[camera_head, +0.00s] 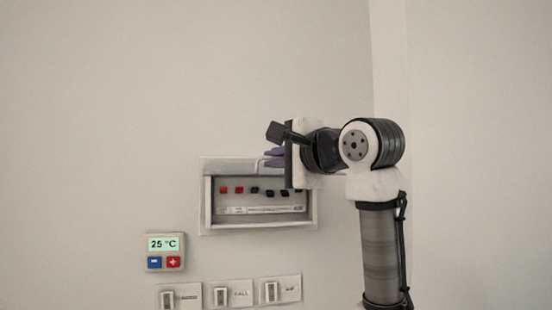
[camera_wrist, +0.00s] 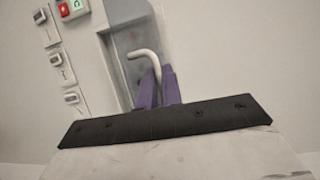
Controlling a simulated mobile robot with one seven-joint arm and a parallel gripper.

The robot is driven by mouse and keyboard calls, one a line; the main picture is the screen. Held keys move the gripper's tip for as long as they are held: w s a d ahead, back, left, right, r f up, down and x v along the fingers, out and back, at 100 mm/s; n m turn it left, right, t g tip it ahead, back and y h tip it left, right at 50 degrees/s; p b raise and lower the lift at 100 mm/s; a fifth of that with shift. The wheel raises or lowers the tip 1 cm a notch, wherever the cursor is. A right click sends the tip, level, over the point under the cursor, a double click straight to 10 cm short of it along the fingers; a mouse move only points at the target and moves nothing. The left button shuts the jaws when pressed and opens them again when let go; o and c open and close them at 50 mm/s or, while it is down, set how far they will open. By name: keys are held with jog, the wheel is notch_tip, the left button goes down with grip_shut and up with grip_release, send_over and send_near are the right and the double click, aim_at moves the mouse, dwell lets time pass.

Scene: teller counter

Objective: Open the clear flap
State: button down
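The switch box (camera_head: 207,205) is a pale framed recess on the wall with a row of red and dark switches inside. Its clear flap is hard to make out against the box, and I cannot tell its angle. A pale bent handle (camera_head: 260,162) shows at the box's upper edge; it also shows in the wrist view (camera_wrist: 146,53). My gripper (camera_head: 272,158) is at the box's upper right, coming from the right. Its purple fingers (camera_wrist: 159,88) sit close on both sides of the handle and appear shut on it. My wrist hides the box's upper right corner.
A thermostat (camera_head: 166,244) reading 25 °C, with blue and red buttons, is at lower left. Several wall switches (camera_head: 233,293) line up below the box. A wall corner (camera_head: 390,60) stands to the right. The wall above is bare.

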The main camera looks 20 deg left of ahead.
jog(key=shift+r, duration=0.1)
jog(key=r, duration=0.3)
jog(key=w+r, duration=0.1)
jog(key=r, duration=0.1)
jog(key=shift+a+r, duration=0.1)
jog(key=shift+a, duration=0.3)
jog(key=shift+w+r, duration=0.25)
jog(key=shift+r, duration=0.05)
jog(key=c, duration=1.9)
grip_release()
jog(key=b+v, duration=0.5)
jog(key=v, duration=0.9)
jog(key=shift+a, duration=0.15)
